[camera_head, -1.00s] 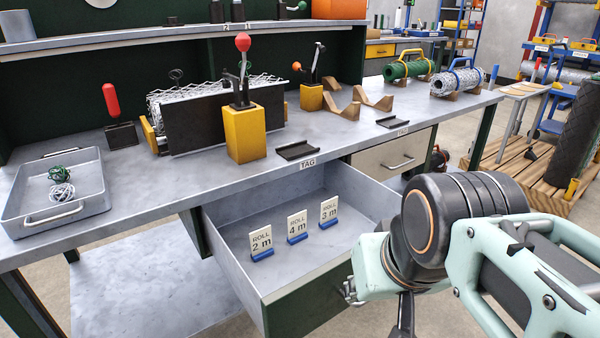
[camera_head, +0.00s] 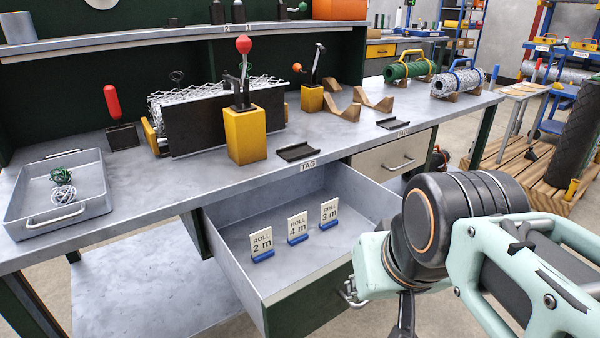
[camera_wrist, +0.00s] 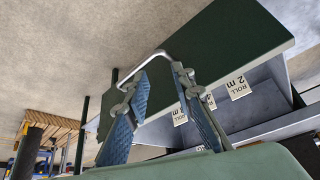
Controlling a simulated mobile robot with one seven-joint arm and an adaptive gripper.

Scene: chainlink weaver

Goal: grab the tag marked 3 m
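The tag marked 3 m (camera_head: 329,213) is a white upright plate on a blue foot, the rightmost of three tags in the open drawer (camera_head: 226,236). The 4 m tag (camera_head: 297,228) and the 2 m tag (camera_head: 262,246) stand to its left. In the wrist view, by its order in the row, the 3 m tag (camera_wrist: 180,117) shows between my fingers, some way beyond them. My gripper (camera_wrist: 155,78) is open and empty, near the drawer's front handle (camera_wrist: 150,63); I cannot tell whether they touch. In the head view my wrist hides most of the gripper.
The drawer's front panel (camera_head: 312,302) and side walls surround the tags. The bench top (camera_head: 200,187) overhangs the drawer's back. A tray (camera_head: 22,212) with wire balls and a yellow lever block (camera_head: 245,137) stand on the bench. The drawer floor around the tags is clear.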

